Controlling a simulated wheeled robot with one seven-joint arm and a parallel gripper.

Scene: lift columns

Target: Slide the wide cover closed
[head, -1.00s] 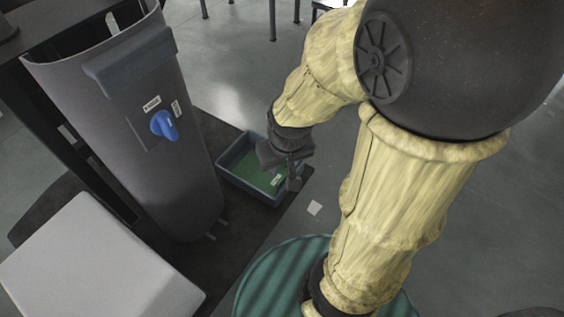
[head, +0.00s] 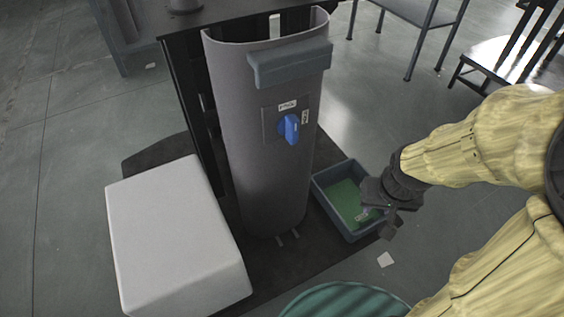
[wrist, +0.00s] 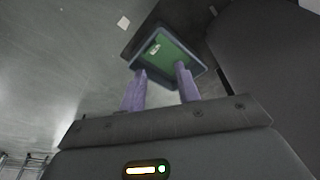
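The wide cover (head: 262,150) is a tall, curved grey panel standing upright on a dark base plate, in the middle of the head view. It has a thick grey bar (head: 290,64) near its top and a blue knob (head: 290,128) below. A gap shows between its left edge and a dark upright frame. My gripper (head: 385,222) is right of the cover, apart from it, over the green-bottomed bin. In the wrist view its two purple fingers (wrist: 160,90) are spread with nothing between them. A large dark surface fills the upper right there; I cannot tell whether it is the cover.
The blue-grey bin (head: 322,200) stands right of the cover; it also shows in the wrist view (wrist: 200,68). A white-grey box (head: 165,225) stands left of the cover. A table and stool (head: 490,70) are at the back right.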

